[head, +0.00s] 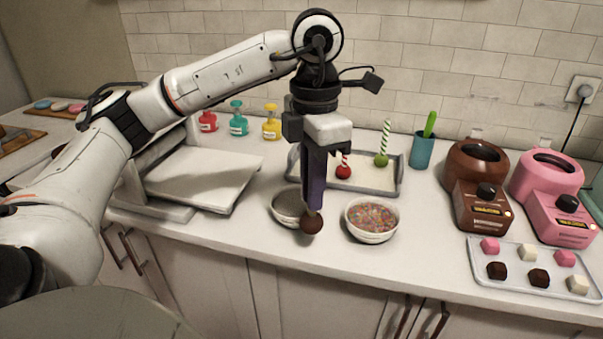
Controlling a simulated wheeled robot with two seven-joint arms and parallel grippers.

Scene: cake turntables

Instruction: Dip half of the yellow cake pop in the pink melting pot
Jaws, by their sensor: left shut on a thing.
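My left gripper (313,208) points straight down over the front of the counter, shut on a cake pop with a dark brown ball (311,223). The ball hangs just below the fingertips, in front of the small bowl; its stick is hidden by the fingers. I see no yellow cake pop. The pink melting pot (548,178) stands at the right, with a round dark opening on top and a black knob in front. My held ball is well left of it and apart from it. My right gripper is not in view.
A brown melting pot (478,172) stands left of the pink one. A tray of sweets (530,285) lies before them. A sprinkle bowl (371,237) and a partly hidden bowl (285,208) stand near the gripper. Behind is a tray (395,187) with red and green cake pops.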

